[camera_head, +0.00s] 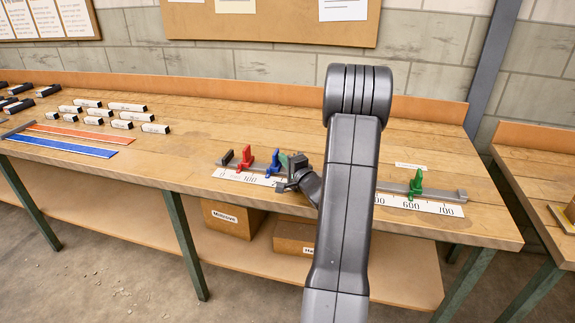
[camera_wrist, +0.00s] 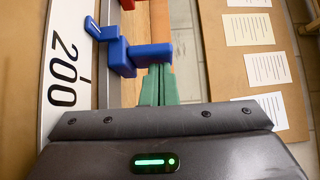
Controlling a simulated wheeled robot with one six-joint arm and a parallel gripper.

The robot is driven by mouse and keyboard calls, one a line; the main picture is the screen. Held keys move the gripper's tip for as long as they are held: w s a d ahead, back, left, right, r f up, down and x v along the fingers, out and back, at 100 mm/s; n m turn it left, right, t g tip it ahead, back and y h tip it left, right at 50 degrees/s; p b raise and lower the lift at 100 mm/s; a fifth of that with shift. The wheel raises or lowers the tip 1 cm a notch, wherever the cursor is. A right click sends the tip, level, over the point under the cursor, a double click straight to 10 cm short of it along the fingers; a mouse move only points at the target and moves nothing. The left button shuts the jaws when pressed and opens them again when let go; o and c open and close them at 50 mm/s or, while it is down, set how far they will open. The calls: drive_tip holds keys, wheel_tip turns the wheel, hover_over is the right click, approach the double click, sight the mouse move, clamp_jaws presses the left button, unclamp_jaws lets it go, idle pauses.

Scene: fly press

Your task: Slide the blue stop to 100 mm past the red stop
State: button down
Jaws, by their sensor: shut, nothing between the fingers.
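The blue stop (camera_head: 274,162) stands upright on the rail, just right of the red stop (camera_head: 246,160). In the wrist view the blue stop (camera_wrist: 122,52) is in front of my fingertips, and a bit of the red stop (camera_wrist: 127,4) shows beyond it. My gripper (camera_wrist: 155,80) is shut and empty, its green fingers together at the near side of the blue stop's projecting block. They look very close to it; I cannot tell whether they touch. The scale (camera_wrist: 65,70) reads 200 beside my fingers. My forearm hides the middle of the rail.
A green stop (camera_head: 416,184) stands on the rail near the 600 mark, and a dark end block (camera_head: 226,157) is at its left end. White blocks (camera_head: 127,106), a red strip (camera_head: 80,132) and a blue strip (camera_head: 62,143) lie on the bench further left.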

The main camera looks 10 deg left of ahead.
drive_tip(key=shift+a+f+b, duration=0.25)
drive_tip(key=shift+b, duration=0.1)
drive_tip(key=shift+a+r, duration=0.15)
drive_tip(key=shift+r, duration=0.1)
drive_tip(key=shift+d+f+b, duration=0.15)
drive_tip(key=shift+d+b, duration=0.2)
drive_tip(key=shift+d, duration=0.05)
drive_tip(key=d+b, duration=0.1)
drive_tip(key=d, duration=0.2)
drive_tip(key=shift+f+b, duration=0.1)
drive_tip(key=shift+b, duration=0.25)
drive_tip(key=b+v, duration=0.1)
drive_tip(key=v, duration=1.9)
drive_tip(key=shift+d, duration=0.15)
